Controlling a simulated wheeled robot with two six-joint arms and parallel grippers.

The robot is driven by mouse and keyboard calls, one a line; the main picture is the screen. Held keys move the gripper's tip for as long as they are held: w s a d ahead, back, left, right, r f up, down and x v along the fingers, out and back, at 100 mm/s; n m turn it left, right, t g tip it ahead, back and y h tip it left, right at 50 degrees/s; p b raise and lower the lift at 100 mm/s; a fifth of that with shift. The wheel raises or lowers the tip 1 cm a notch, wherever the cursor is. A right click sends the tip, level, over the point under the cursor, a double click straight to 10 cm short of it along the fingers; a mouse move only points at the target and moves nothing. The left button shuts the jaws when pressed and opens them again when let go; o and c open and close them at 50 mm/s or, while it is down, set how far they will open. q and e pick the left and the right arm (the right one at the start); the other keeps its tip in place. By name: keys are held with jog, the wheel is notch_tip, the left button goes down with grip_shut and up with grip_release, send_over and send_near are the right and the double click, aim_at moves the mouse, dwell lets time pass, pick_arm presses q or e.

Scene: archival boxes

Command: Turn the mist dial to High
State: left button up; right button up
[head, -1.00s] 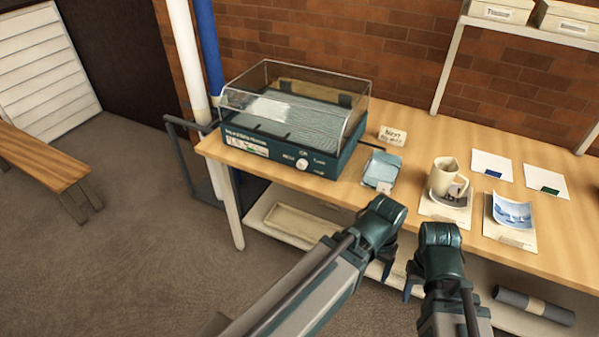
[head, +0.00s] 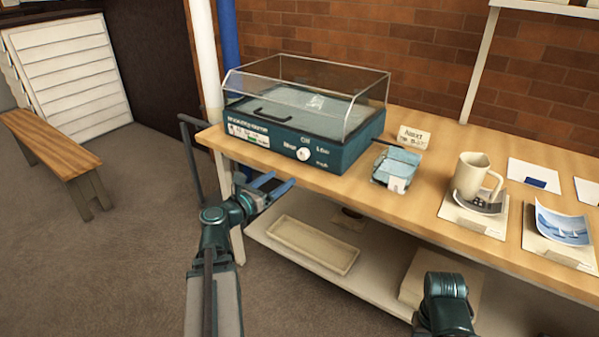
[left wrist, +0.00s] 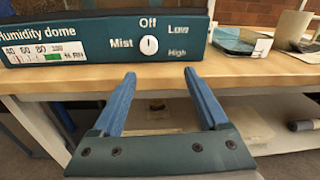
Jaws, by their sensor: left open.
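The humidity dome (head: 345,152) is a teal box with a clear cover at the table's left end. Its white mist dial (head: 304,153) is on the front face. In the left wrist view the dial (left wrist: 149,44) sits between the labels Mist, Off, Low and High. Its mark looks upright, towards Off, but is small. My left gripper (head: 274,184) is open and empty, below and in front of the dial. In the left wrist view its blue fingers (left wrist: 158,75) point at the panel, with the dial between and beyond their tips. Only my right arm's teal wrist shows; its fingers do not.
The wooden table's front edge (head: 380,206) runs just under the panel. The lower shelf holds a tray (head: 300,244). Open floor lies to the left.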

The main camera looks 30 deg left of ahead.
aim_at(301, 156)
pick_arm(q)
jog(key=shift+n+t+y, duration=0.3)
jog(key=shift+n+y, duration=0.2)
jog(key=shift+n, duration=0.2)
jog(key=w, duration=1.3)
jog(key=shift+a, duration=0.35)
grip_shut()
